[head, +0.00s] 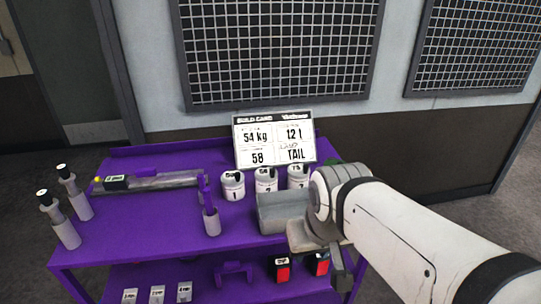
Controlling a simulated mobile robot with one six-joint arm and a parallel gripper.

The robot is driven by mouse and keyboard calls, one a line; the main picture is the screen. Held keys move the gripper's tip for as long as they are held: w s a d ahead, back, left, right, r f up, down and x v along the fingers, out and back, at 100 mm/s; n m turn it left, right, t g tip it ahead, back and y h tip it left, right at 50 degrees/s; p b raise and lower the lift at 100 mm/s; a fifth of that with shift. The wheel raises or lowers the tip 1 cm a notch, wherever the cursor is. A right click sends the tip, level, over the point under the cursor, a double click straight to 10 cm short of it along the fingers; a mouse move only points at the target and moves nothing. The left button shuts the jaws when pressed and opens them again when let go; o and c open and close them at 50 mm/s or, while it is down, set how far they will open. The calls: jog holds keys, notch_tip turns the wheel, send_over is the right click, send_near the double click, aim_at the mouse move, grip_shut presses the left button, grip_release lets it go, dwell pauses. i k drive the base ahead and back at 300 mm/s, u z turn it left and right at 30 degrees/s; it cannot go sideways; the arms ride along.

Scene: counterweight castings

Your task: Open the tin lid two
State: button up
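Tin two (265,183) is a small white can marked "2", in the middle of a row at the back of the purple cart. Its pale lid looks closed and carries a small dark-lettered label. Tin one (233,190) stands to its left and tin three (297,178) to its right. My gripper (341,270) is at the front right of the cart, below and right of tin two, apart from it. My wrist hides much of it, so its opening and any hold are unclear.
A build card (274,140) stands behind the tins. A grey block-like shape (284,212) lies in front of them, beside my wrist; I cannot tell whether it is mine. Grey-white cylinders (66,234) stand at left. The purple top (150,225) is clear at left centre.

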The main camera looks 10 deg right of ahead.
aim_at(265, 174)
jog(key=k, duration=0.65)
jog(key=z, duration=0.55)
jog(key=i, duration=1.5)
jog(key=u, duration=0.55)
